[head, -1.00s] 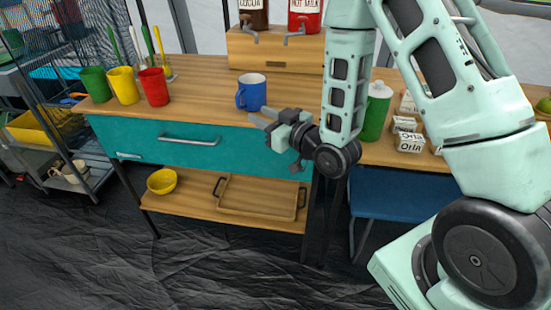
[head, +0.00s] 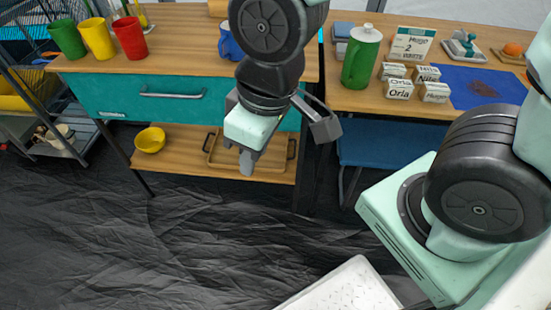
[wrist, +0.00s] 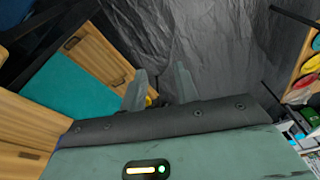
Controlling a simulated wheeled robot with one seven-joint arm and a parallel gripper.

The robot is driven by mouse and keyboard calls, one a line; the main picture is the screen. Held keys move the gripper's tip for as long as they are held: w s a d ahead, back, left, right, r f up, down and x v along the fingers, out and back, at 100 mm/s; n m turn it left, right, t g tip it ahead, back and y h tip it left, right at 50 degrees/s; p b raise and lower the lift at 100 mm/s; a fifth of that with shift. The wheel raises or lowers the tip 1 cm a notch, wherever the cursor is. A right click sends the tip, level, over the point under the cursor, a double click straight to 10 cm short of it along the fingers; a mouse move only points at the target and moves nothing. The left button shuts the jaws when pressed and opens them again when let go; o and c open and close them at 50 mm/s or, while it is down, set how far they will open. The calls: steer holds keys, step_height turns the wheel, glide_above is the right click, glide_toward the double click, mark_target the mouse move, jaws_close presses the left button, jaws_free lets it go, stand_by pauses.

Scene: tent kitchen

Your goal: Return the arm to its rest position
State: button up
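My gripper (head: 285,150) hangs in front of the counter in the head view, over the open space before the lower shelf. Its two fingers are spread apart with nothing between them. In the wrist view the two fingers of my gripper (wrist: 160,88) also stand apart and empty, with dark floor sheeting beyond. My arm is folded in close; its wrist part covers some of the counter and part of the blue mug (head: 229,42).
The wooden counter (head: 190,45) with a teal drawer (head: 150,100) holds green, yellow and red cups. Below, a shelf bears a yellow bowl (head: 150,140) and a wooden tray (head: 220,160). A second table at right holds a green canister (head: 361,60) and small boxes. The floor (head: 130,240) is clear.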

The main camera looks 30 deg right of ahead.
steer(key=shift+g+h, duration=0.5)
steer(key=shift+g, duration=0.2)
steer(key=s, duration=0.1)
steer(key=s+r, duration=0.1)
steer(key=s, duration=0.1)
steer(key=s+d, duration=0.1)
steer(key=shift+s+r, duration=0.2)
steer(key=shift+s, duration=0.1)
step_height(320, 180, up, 14)
steer(key=p, duration=1.4)
